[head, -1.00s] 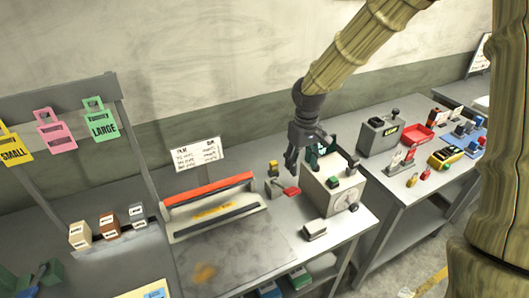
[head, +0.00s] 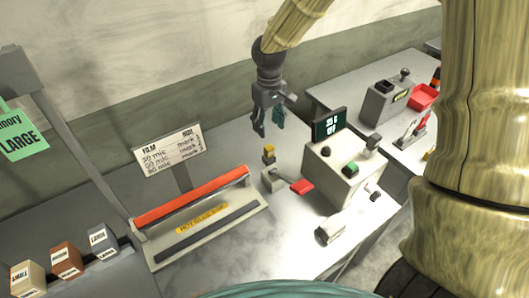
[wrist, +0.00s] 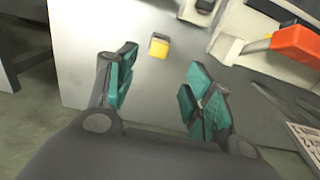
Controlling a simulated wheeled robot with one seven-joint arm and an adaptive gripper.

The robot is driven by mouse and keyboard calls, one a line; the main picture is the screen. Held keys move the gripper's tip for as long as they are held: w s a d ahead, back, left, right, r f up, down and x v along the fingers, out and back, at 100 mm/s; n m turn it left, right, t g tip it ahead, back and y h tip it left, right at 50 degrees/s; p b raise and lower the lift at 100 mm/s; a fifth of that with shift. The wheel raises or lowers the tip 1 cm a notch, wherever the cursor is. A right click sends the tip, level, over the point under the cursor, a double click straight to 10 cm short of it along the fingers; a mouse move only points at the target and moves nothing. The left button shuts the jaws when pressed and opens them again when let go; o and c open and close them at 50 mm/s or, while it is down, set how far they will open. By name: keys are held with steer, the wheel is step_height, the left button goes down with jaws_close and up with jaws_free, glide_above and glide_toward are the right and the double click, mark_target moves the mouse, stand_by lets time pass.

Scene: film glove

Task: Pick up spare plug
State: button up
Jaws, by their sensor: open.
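No thing is clearly labelled as the spare plug, and I cannot tell for sure which it is. A small yellow-topped block (head: 268,150) stands on the bench behind a red-handled lever (head: 302,187). A yellow block (wrist: 159,46), seemingly the same one, shows in the wrist view beyond and between my fingertips. My gripper (head: 268,122) hangs above the back of the bench, apart from the block. In the wrist view my gripper (wrist: 158,85) has its green-padded fingers spread, with nothing between them.
A heat sealer with a red bar (head: 190,197) and a film sign (head: 168,147) stand left. A grey control box (head: 340,165) with a screen stands right, a small grey piece (head: 330,228) before it. Bare bench (head: 235,260) lies in front.

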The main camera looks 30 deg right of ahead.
mark_target(269, 146)
steer(key=shift+w+f+b, duration=0.15)
steer(key=shift+f+b, duration=0.25)
steer(key=shift+f, duration=0.7)
steer(key=shift+d+f+p, duration=0.1)
steer(key=shift+f+p, duration=0.65)
steer(key=shift+f, duration=1.5)
steer(key=shift+s+f+p, duration=0.25)
steer(key=shift+f+p, duration=0.45)
steer(key=shift+f, duration=0.2)
steer(key=shift+f+p, duration=0.55)
steer(key=shift+f, duration=1.2)
steer(key=c, duration=1.1)
